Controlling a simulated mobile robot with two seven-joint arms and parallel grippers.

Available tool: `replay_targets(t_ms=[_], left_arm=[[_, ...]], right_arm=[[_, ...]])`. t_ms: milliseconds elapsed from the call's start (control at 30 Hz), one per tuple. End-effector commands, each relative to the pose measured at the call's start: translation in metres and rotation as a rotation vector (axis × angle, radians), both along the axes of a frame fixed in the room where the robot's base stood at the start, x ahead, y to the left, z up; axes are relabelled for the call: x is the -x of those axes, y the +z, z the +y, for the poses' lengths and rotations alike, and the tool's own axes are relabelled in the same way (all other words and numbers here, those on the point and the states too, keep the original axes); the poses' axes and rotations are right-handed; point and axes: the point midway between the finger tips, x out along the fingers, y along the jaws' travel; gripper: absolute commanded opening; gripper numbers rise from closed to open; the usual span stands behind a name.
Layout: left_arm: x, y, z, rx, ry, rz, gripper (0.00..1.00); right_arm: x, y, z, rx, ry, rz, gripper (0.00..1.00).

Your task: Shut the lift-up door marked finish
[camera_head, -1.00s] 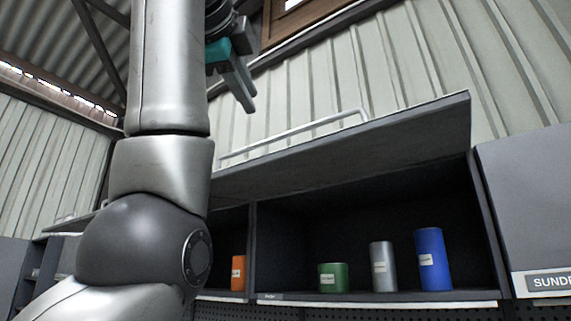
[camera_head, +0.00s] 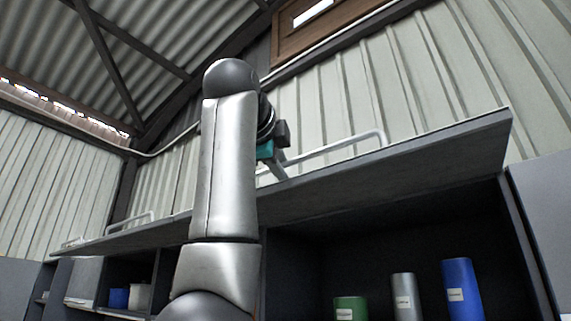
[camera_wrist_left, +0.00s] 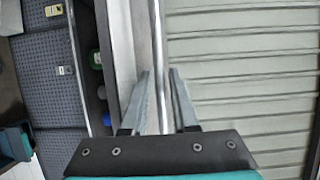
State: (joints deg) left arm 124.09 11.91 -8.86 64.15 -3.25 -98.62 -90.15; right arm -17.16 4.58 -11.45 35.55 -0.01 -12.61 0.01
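A grey lift-up door (camera_head: 400,165) stands raised and tilted outward above an open cabinet bay. A pale bar handle (camera_head: 340,147) runs along its upper face. No label reading finish is legible now. My left gripper (camera_head: 280,172) is at the left part of this handle, partly hidden by my arm. In the left wrist view, the gripper (camera_wrist_left: 160,78) is open, with the handle bar (camera_wrist_left: 157,40) running between its two fingers. A dark and teal part at the lower left of that view may be my right gripper; its fingers cannot be made out.
Green (camera_head: 350,308), silver (camera_head: 406,296) and blue (camera_head: 462,288) cans stand inside the open bay. Another raised door (camera_head: 130,236) with a handle is at the left, above a blue container (camera_head: 119,298). A closed grey panel (camera_head: 545,225) is at the right.

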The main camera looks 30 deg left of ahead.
Motion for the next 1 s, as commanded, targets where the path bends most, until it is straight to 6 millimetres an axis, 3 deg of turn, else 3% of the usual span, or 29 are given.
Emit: replay_targets(t_ms=[200, 567, 833, 1000], left_arm=[[-0.026, 0.000, 0.009, 0.001, 0.001, 0.002, 0.27], [-0.032, -0.001, 0.011, 0.000, 0.000, 0.000, 0.27], [-0.031, -0.001, 0.010, 0.000, 0.000, 0.001, 0.00], [-0.031, -0.001, 0.010, 0.000, 0.000, 0.001, 0.00]], right_arm=[[0.001, 0.013, 0.000, 0.000, 0.000, 0.001, 1.00], [0.001, 0.014, 0.000, 0.000, 0.000, 0.001, 1.00], [0.001, 0.014, 0.000, -0.001, 0.000, 0.001, 1.00], [0.001, 0.014, 0.000, -0.001, 0.000, 0.001, 1.00]])
